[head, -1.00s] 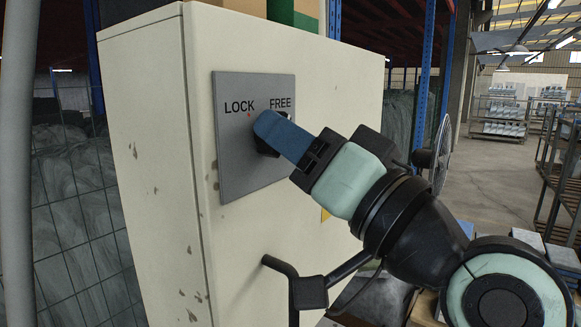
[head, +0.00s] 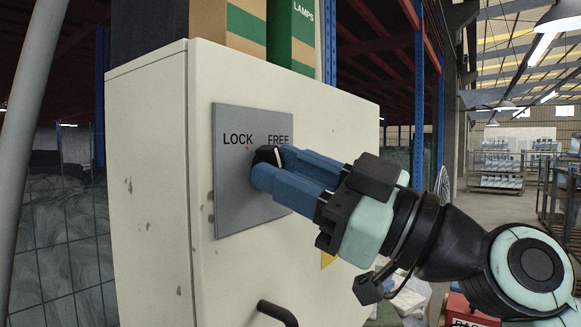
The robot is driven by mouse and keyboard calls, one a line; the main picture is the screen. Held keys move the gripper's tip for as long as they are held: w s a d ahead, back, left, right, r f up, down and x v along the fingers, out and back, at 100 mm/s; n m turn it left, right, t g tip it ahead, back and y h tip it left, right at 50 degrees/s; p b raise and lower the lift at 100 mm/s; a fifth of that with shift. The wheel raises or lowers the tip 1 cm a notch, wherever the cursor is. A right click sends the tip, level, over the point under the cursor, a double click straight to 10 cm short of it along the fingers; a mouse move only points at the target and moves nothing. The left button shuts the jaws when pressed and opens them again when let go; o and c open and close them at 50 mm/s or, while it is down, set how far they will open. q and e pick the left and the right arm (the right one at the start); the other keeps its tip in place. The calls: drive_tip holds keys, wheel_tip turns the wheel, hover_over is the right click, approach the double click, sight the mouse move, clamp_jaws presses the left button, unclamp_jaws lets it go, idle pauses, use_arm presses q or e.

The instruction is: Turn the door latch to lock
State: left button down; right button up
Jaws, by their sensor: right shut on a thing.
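The door latch (head: 267,155) is a black rotary knob with a white mark. It sits on a grey plate (head: 232,205) labelled LOCK at left and FREE at right, on the front of a cream cabinet (head: 160,190). My right gripper (head: 270,167) comes in from the right, its blue fingers shut on the latch from both sides. The fingers hide the lower and right parts of the latch. The white mark shows near the FREE side, but its exact direction is hard to tell. My left gripper is not in view.
A black door handle (head: 278,312) sticks out of the cabinet front below the plate. Green-and-brown boxes (head: 250,32) stand on top of the cabinet. A wire mesh fence (head: 62,240) is at left. Storage racks (head: 500,165) stand far back at right, with open floor before them.

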drive_tip(key=shift+d+r+n+g+p, duration=0.1)
drive_tip(key=shift+n+g+p, duration=0.45)
drive_tip(key=shift+n, duration=0.75)
drive_tip(key=shift+r+n+g+p, duration=0.1)
drive_tip(key=shift+n+g+p, duration=0.45)
drive_tip(key=shift+n, duration=1.05)
drive_tip(key=o, duration=1)
drive_tip(key=shift+f, duration=0.1)
drive_tip(key=shift+o, duration=0.2)
drive_tip(key=b+v, duration=0.4)
drive_tip(key=v, duration=0.9)
drive_tip(key=shift+d, duration=0.2)
drive_tip(key=shift+w+f, duration=0.1)
drive_tip(key=shift+w, duration=0.05)
